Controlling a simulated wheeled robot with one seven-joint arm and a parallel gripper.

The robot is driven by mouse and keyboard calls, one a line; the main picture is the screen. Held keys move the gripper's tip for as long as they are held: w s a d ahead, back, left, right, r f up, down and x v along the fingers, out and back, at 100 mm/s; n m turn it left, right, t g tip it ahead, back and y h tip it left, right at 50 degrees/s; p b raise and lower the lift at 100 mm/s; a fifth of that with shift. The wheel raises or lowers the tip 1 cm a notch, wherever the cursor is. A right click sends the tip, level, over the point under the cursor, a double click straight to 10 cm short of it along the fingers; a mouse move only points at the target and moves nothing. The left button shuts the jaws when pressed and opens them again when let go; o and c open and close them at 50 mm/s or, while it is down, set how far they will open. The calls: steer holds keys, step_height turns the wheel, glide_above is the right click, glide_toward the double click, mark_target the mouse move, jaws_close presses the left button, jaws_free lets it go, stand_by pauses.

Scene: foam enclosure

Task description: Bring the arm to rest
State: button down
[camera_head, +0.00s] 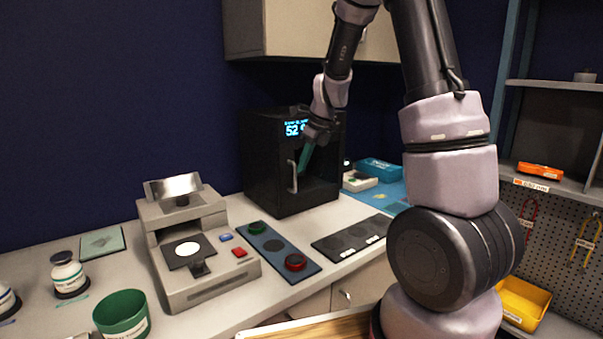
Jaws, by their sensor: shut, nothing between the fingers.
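My arm rises from the lower right, bends near the top edge of the head view and comes back down toward the middle. My gripper (303,162) hangs at its end, pointing down and slightly left, with teal fingers. It is shut and empty, and overlaps the front of a black box-shaped unit (262,165) with a lit display. I cannot tell whether the fingers touch the unit's front or its handle (292,177).
The counter holds a grey device (195,255), a blue panel (277,248) with green and red rings, a dark mat (350,238), a green cup (122,315) and a white jar (67,273). A cabinet (300,30) hangs above. Shelves (550,85) and a yellow bin (522,303) stand right.

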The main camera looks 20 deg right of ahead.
steer(key=s+d+r+n+t, duration=0.1)
steer(key=s+r+n, duration=0.9)
steer(key=s+r, duration=0.4)
steer(key=s+d+r+n+t+h, duration=0.1)
steer(key=s+r+n+t, duration=0.2)
steer(key=s+n, duration=1)
steer(key=shift+r, duration=0.5)
